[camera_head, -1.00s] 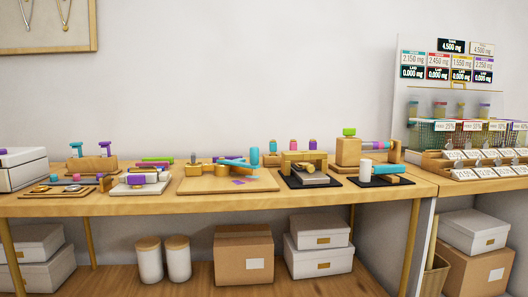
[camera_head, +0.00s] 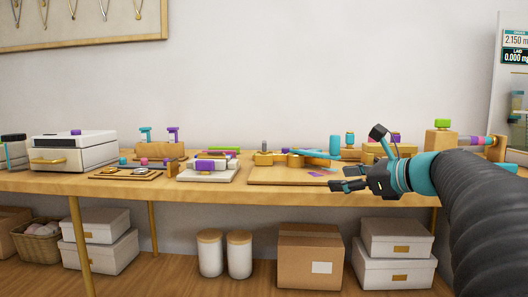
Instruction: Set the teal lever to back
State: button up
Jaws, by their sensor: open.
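A teal T-shaped lever (camera_head: 145,134) stands on a wooden block (camera_head: 160,151) toward the back left of the bench. A similar purple lever (camera_head: 173,134) stands just to its right on the same block. My gripper (camera_head: 356,160) is at the right of the view, fingers spread and pointing left. It is open and empty, well to the right of the teal lever and apart from it. My arm hides part of the bench's right side.
A white box (camera_head: 73,152) stands left of the levers. A wooden tray (camera_head: 125,174) and a white device (camera_head: 208,173) sit in front of them. A wooden board (camera_head: 268,176) with a long teal handle (camera_head: 319,154) lies between levers and gripper.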

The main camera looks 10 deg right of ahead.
aim_at(339, 145)
jog(key=d+r+m+t, duration=0.1)
jog(key=d, duration=0.2)
jog(key=d+r+m+t, duration=0.1)
jog(key=d+r+m, duration=0.1)
jog(key=w+d+r+m+t, duration=0.1)
jog(key=d+r, duration=0.1)
jog(key=d, duration=0.1)
jog(key=shift+d+m+b, duration=0.3)
jog(key=shift+d+r, duration=0.2)
jog(key=x, duration=1.3)
jog(key=shift+w+r, duration=0.2)
jog(key=shift+w, duration=0.15)
grip_shut()
